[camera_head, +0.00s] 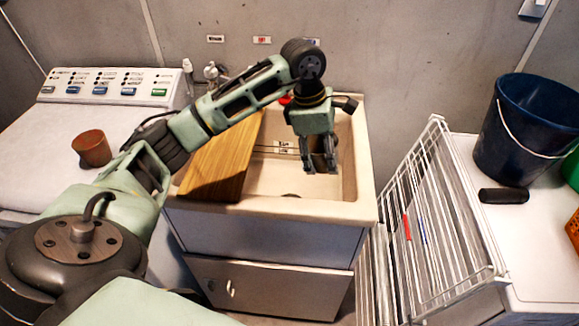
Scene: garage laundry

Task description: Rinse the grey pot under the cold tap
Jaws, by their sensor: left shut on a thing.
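My left gripper (320,167) reaches over the sink (350,208) from the left and points down into the right part of its basin. It is shut on a small grey-brown pot (318,158), mostly hidden behind the fingers. A pale tap fitting (211,73) stands at the back left of the sink. A small red part (285,100) shows behind my arm, which covers most of the area behind the basin. I cannot tell which tap is the cold one, and I see no running water. My right gripper is not in view.
A wooden board (222,160) lies across the basin's left side. A reddish-brown pot (92,148) stands on the white machine (45,135) at left. A white wire rack (440,220) stands right of the sink. A dark blue bucket (525,130) stands farther right.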

